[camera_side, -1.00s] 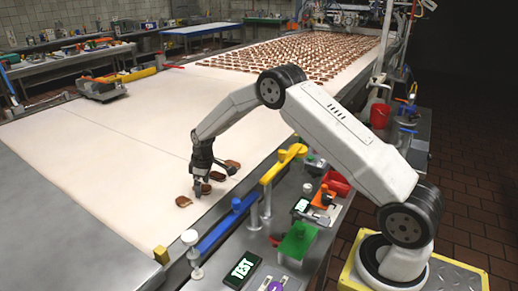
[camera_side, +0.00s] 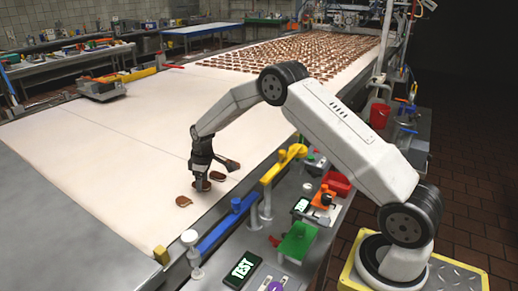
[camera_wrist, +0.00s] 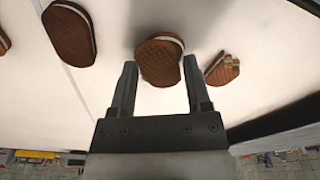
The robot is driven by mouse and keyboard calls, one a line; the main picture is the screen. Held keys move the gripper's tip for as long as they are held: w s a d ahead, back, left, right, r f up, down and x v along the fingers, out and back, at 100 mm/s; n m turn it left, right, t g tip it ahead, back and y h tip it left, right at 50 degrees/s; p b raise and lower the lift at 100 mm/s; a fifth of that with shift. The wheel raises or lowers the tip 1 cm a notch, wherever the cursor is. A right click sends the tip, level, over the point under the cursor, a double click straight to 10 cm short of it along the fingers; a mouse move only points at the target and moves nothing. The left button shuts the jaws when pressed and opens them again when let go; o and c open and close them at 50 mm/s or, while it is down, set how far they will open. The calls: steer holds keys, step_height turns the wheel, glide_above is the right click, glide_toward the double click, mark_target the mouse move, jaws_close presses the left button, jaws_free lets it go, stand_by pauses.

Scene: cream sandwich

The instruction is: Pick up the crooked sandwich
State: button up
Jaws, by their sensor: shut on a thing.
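My gripper (camera_wrist: 159,85) has its two dark fingers on either side of a brown sandwich (camera_wrist: 160,62) in the wrist view, shut on it. Its top wafer looks shifted, with pale cream showing along its upper right edge. In the side view my gripper (camera_side: 202,183) points down at the belt among several sandwiches, and its lower part partly hides the one at its tip. Whether the held sandwich is clear of the belt I cannot tell.
The pale belt (camera_side: 90,135) carries a sandwich (camera_wrist: 68,33) left of the held one and a broken-edged sandwich (camera_wrist: 223,69) close on its right. Another sandwich (camera_side: 183,201) lies left of my gripper in the side view. A blue bar (camera_side: 218,234) and yellow bar (camera_side: 275,170) edge the belt.

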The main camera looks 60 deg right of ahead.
steer(key=s+r, duration=0.4)
steer(key=r, duration=0.3)
steer(key=shift+s+a+r, duration=0.3)
steer(key=shift+s+r, duration=0.1)
steer(key=s+a+r, duration=0.1)
steer(key=s+r, duration=0.3)
steer(key=s, duration=0.5)
steer(key=shift+a, duration=0.15)
steer(key=shift+a+f, duration=0.1)
